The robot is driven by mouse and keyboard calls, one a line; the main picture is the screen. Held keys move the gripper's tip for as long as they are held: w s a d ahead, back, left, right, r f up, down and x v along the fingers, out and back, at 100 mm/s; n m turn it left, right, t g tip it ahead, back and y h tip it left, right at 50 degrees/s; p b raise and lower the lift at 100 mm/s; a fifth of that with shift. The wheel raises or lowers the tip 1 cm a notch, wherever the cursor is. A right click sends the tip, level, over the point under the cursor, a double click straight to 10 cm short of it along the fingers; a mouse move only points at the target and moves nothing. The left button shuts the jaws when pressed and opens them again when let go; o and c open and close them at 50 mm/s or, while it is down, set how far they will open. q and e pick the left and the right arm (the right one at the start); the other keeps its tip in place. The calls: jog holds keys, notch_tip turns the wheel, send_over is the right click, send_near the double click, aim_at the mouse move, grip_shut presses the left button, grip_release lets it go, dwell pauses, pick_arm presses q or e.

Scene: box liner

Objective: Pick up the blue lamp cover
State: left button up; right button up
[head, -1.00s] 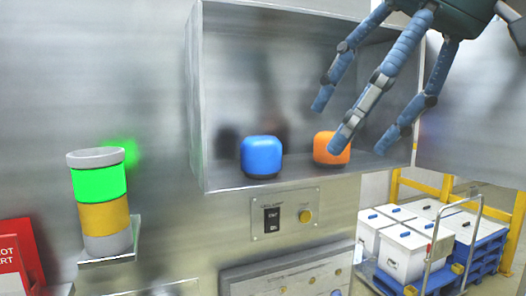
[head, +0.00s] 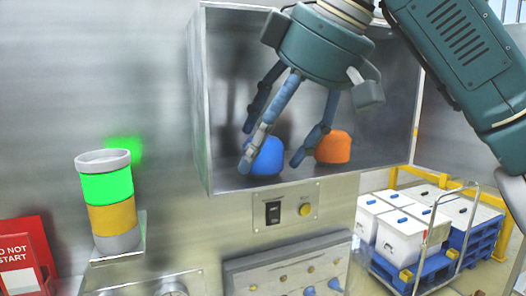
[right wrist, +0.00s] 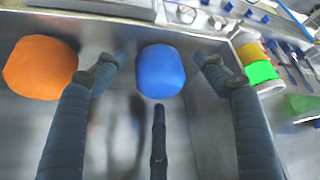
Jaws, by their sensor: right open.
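The blue lamp cover (head: 267,158) sits on the floor of a metal recess in the wall. In the head view one finger partly hides it. It also shows in the right wrist view (right wrist: 160,71), between the spread fingers. My right gripper (head: 282,150) is open and empty, coming down from above at the recess opening, with its fingers around or just in front of the blue cover. Whether any finger touches it I cannot tell. An orange lamp cover (head: 333,147) stands to the right of the blue one. My left gripper is not in view.
The recess (head: 205,120) has metal walls close on both sides. A stack light (head: 108,187) with green and yellow bands stands on a small ledge to the left. A switch panel (head: 286,208) is below the recess. A cart with white boxes (head: 402,240) is at lower right.

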jog(key=shift+f, duration=0.2)
jog(key=c, duration=1.2)
jog(key=shift+s+r, duration=0.1)
